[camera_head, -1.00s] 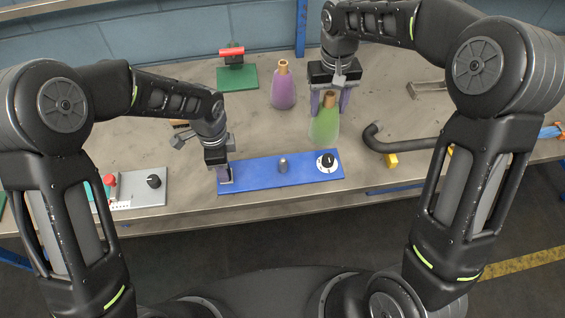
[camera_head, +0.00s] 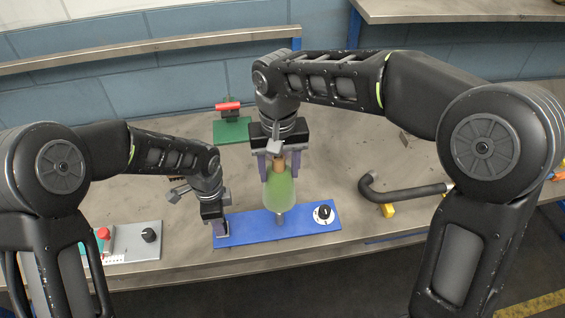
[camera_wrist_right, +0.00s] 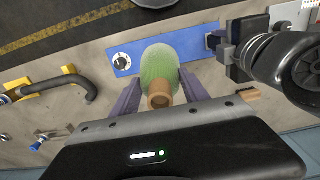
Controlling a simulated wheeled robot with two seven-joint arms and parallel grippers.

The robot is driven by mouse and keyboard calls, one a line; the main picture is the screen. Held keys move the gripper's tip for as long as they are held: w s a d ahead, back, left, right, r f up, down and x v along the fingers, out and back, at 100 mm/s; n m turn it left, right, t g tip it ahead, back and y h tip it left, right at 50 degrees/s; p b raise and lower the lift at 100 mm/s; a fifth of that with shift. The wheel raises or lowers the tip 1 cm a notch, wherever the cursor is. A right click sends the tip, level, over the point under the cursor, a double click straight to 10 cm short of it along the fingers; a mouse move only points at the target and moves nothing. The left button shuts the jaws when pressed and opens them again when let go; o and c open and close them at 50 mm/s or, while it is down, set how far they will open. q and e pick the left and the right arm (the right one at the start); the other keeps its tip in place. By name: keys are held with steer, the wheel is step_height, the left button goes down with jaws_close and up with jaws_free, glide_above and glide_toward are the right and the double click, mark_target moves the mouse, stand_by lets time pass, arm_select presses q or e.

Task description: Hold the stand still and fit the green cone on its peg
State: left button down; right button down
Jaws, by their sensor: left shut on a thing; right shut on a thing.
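The blue stand (camera_head: 250,233) lies on the bench with an upright metal peg (camera_head: 280,219) near its middle and a black dial on a white disc at its right end. My left gripper (camera_head: 220,230) is shut on the stand's left end. Whether the peg's tip is inside cannot be told. In the right wrist view the cone (camera_wrist_right: 160,66) hides the stand's middle and the peg.
A grey control box (camera_head: 135,243) with a red button and black knob stands left of the stand. A bent dark pipe (camera_head: 405,192) with a yellow block lies to the right. A green plate with a red-topped fixture (camera_head: 231,130) is behind.

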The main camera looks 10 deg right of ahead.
mark_target(279, 196)
stand_by(0.3)
steer(key=shift+f, duration=5.2)
stand_by(0.3)
steer(key=shift+c, duration=2.4)
jaws_free()
step_height(279, 196, up, 12)
steer(key=shift+r, duration=0.1)
